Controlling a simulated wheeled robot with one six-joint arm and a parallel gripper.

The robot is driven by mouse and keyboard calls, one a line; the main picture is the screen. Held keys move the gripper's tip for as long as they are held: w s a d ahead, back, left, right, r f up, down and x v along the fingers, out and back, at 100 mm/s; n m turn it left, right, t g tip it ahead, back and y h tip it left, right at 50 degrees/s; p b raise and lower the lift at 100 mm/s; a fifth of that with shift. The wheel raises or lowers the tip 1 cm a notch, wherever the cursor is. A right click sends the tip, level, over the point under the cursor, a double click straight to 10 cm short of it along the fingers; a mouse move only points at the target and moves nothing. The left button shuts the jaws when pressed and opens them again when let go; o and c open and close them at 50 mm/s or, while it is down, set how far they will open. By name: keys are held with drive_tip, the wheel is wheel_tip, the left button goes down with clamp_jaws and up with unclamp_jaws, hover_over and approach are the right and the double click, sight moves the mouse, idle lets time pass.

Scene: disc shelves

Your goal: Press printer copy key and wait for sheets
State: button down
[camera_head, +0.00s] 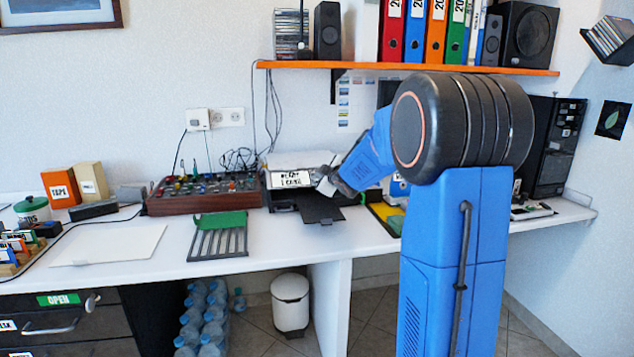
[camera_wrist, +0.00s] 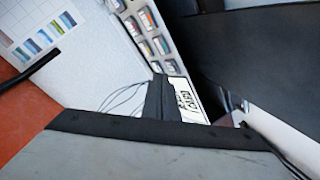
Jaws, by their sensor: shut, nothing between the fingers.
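The printer (camera_head: 300,160) stands on the white desk below the shelf. It has a white label (camera_head: 291,180) with black handwriting on its front and a dark output tray (camera_head: 320,208) sticking out in front. No sheet shows on the tray. My gripper (camera_head: 322,182) is shut and empty at the printer's front, at the right end of the label. In the wrist view my shut fingers (camera_wrist: 160,98) reach beside the label (camera_wrist: 188,100). The copy key cannot be made out; the gripper may hide it. I cannot tell whether the fingertips touch the printer.
An orange shelf (camera_head: 400,67) with binders hangs above. A dark red mixer box (camera_head: 205,193) stands left of the printer. A dark rack with a green block (camera_head: 220,222) lies in front of it. A white sheet or board (camera_head: 108,246) lies on the desk at left.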

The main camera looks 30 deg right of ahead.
drive_tip(key=shift+f, duration=0.1)
idle(0.3)
drive_tip(key=shift+w+f, duration=0.2)
drive_tip(key=shift+f, duration=0.05)
drive_tip(key=shift+w+d+f, duration=0.1)
drive_tip(key=shift+w+f, duration=0.05)
drive_tip(key=shift+f, duration=0.2)
idle(0.8)
drive_tip(key=shift+r, duration=0.1)
idle(0.3)
drive_tip(key=shift+s+r, duration=0.35)
drive_tip(key=shift+r, duration=0.3)
